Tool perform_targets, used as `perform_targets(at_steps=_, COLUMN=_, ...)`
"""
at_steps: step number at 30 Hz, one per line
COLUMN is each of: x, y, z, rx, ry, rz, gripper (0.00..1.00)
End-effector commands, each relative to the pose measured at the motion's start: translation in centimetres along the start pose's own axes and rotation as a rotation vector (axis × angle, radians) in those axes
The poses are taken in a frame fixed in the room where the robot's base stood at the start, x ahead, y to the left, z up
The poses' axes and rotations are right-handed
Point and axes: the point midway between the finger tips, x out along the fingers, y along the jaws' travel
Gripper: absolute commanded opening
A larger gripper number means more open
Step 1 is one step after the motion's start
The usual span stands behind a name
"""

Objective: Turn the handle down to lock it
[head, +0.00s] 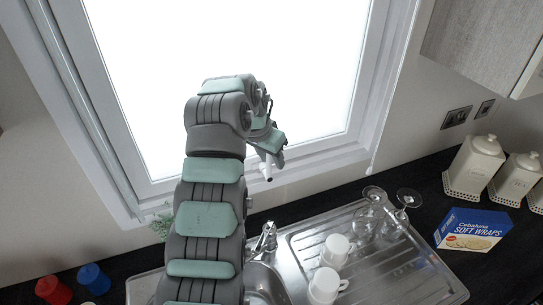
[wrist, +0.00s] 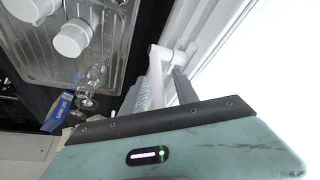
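In the head view a small white piece, which looks like the handle (head: 267,174), sticks out below my gripper (head: 270,153) at the window's lower frame. In the wrist view my gripper (wrist: 168,80) has its two grey fingers apart, with white handle or frame parts showing in the gap. The fingertips are close to the handle; I cannot tell whether they touch it. The handle's exact angle is partly hidden by the fingers.
Below the window is a steel sink with a drainer (head: 405,271), holding white mugs (head: 336,251) and wine glasses (head: 408,200). A tap (head: 265,237) stands beside my arm. A blue wraps box (head: 472,229) and white canisters (head: 474,168) stand at right, red and blue cups at left.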

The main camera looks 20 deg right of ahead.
Motion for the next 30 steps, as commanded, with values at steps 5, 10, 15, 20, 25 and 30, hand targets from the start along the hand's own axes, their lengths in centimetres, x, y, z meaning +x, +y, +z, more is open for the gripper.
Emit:
perform_targets(at_steps=5, x=0.02, y=0.00, z=0.03, rx=0.000, ry=-0.001, rz=0.000, gripper=0.35)
perform_targets(at_steps=10, x=0.02, y=0.02, z=0.03, rx=0.000, ry=-0.001, rz=0.001, gripper=0.21)
perform_targets(at_steps=15, x=0.02, y=0.03, z=0.04, rx=0.000, ry=-0.001, rz=0.001, gripper=0.07)
perform_targets(at_steps=20, x=0.02, y=0.04, z=0.04, rx=0.000, ry=-0.001, rz=0.001, gripper=0.00)
perform_targets(at_steps=25, x=0.02, y=0.03, z=0.04, rx=0.000, ry=-0.001, rz=0.001, gripper=0.00)
perform_targets(at_steps=30, x=0.02, y=0.04, z=0.04, rx=0.000, ry=-0.001, rz=0.001, gripper=0.00)
